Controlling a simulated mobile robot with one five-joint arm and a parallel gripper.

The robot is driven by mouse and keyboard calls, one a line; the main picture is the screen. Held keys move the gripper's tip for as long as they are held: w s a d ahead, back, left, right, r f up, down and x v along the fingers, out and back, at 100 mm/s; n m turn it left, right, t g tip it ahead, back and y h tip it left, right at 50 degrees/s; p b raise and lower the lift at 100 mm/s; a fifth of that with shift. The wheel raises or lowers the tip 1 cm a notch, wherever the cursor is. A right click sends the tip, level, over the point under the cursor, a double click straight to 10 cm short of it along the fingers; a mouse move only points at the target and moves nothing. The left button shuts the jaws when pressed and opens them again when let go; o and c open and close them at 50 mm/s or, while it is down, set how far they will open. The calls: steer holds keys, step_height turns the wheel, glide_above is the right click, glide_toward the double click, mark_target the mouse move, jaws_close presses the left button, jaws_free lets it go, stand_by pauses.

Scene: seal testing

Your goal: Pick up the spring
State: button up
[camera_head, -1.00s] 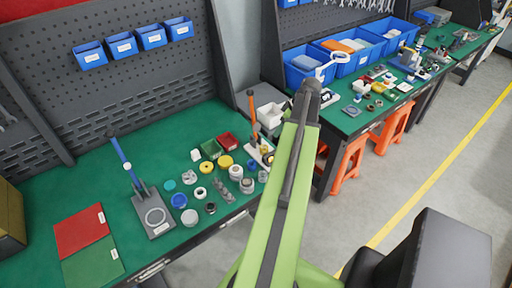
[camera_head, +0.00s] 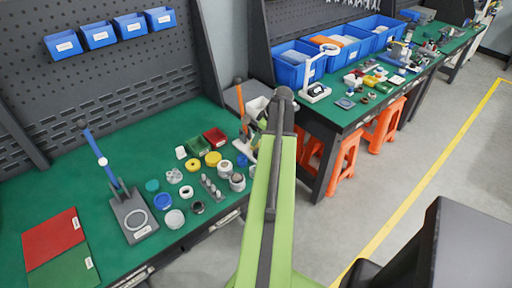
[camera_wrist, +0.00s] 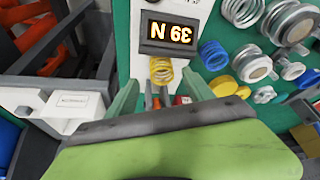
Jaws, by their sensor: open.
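A yellow coil spring (camera_wrist: 161,69) shows in the wrist view, just below a display reading "39 N" upside down. My gripper (camera_wrist: 160,86) is open. Its two green fingers appear on either side of the spring in the picture, apart from it. The spring's lower part meets dark and red parts between the fingers, and I cannot tell how deep the fingers reach. In the head view my arm covers the gripper, and I cannot make out this spring there.
A blue coil (camera_wrist: 213,55), a yellow ring (camera_wrist: 223,86) and several grey coils lie right of the display in the wrist view. A white box (camera_wrist: 70,106) is at left. In the head view, a hand press (camera_head: 133,215) stands on the green bench, left of several small parts.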

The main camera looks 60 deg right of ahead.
steer(key=b+x, duration=0.3)
steer(key=x, duration=0.1)
steer(key=shift+a+f, duration=0.2)
steer(key=shift+f, duration=0.15)
steer(key=shift+r, duration=0.2)
steer(key=shift+c, duration=0.4)
jaws_close()
step_height(320, 180, up, 5)
steer(key=p, duration=0.4)
steer(key=shift+p, duration=0.4)
steer(key=s+r+p, duration=0.6)
steer(key=s, duration=0.5)
steer(key=shift+s+a, duration=0.2)
steer(key=shift+s, duration=0.15)
